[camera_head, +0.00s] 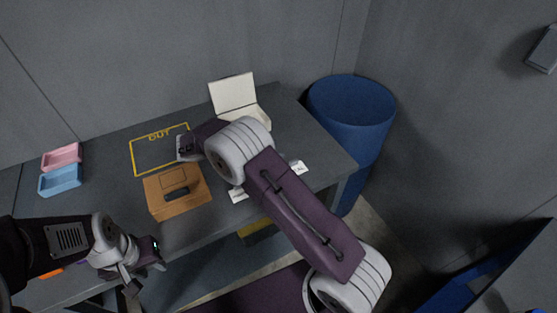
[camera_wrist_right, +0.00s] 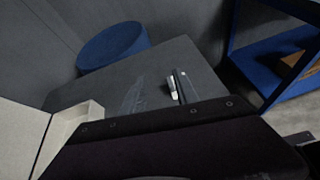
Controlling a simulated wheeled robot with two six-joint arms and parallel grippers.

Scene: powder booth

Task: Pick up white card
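One white card (camera_head: 238,194) lies on the grey table just right of the orange box, partly covered by my right arm. Another white card (camera_head: 298,167) with dark print lies near the table's right front edge. In the right wrist view a small white piece (camera_wrist_right: 172,82) shows beside a dark strip; I cannot tell if it is a card. My left gripper (camera_head: 145,272) is open and empty at the table's front left edge.
The orange box (camera_head: 160,208) stands mid-table. An open white box (camera_head: 235,93) stands behind my right arm. Pink (camera_head: 61,156) and blue (camera_head: 60,180) trays are at left. A yellow OUT outline (camera_head: 133,158) marks the tabletop. A blue barrel (camera_head: 350,105) stands beyond the right end.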

